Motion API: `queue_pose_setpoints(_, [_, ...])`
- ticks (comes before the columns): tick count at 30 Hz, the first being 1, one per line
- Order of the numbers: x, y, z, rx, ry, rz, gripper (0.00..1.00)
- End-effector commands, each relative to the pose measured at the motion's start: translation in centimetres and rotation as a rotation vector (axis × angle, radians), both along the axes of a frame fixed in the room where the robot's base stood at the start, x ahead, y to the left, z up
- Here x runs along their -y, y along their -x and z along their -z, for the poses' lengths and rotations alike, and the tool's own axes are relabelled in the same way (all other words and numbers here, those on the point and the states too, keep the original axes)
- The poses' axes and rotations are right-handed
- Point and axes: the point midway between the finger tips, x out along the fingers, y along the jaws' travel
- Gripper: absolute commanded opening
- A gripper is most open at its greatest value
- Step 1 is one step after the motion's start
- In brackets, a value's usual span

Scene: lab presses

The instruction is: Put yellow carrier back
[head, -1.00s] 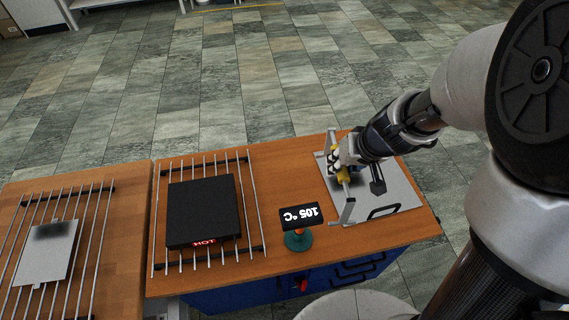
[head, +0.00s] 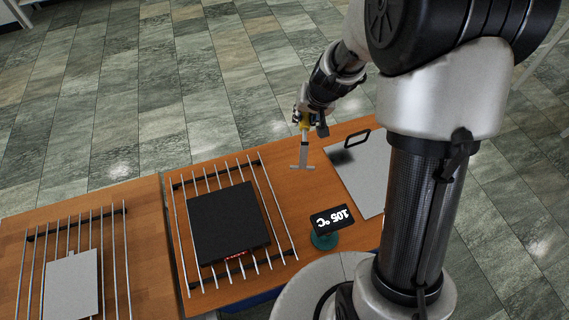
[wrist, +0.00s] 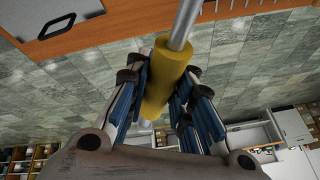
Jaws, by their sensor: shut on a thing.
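The yellow carrier is a light metal bar frame (head: 304,152) with a yellow grip, which shows large in the wrist view (wrist: 166,82). My gripper (head: 306,119) is shut around the yellow grip. It holds the carrier in the air near the back edge of the right wooden table, left of the grey plate. A metal rod (wrist: 187,22) runs out of the grip in the wrist view.
A black plate (head: 228,222) with a red lit label lies on a rod rack. A grey plate (head: 362,170) with a black handle lies at the right. Another rack at left bears a metal plate (head: 72,285).

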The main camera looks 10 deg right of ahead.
Motion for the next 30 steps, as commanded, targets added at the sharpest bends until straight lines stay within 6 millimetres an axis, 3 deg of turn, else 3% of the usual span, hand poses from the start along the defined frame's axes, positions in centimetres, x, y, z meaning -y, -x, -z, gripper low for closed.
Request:
queue_pose_setpoints(18, [0.1, 0.0, 13.3, 0.001, 0.001, 0.001, 0.0])
queue_pose_setpoints(30, [0.1, 0.0, 16.4, 0.001, 0.001, 0.001, 0.0])
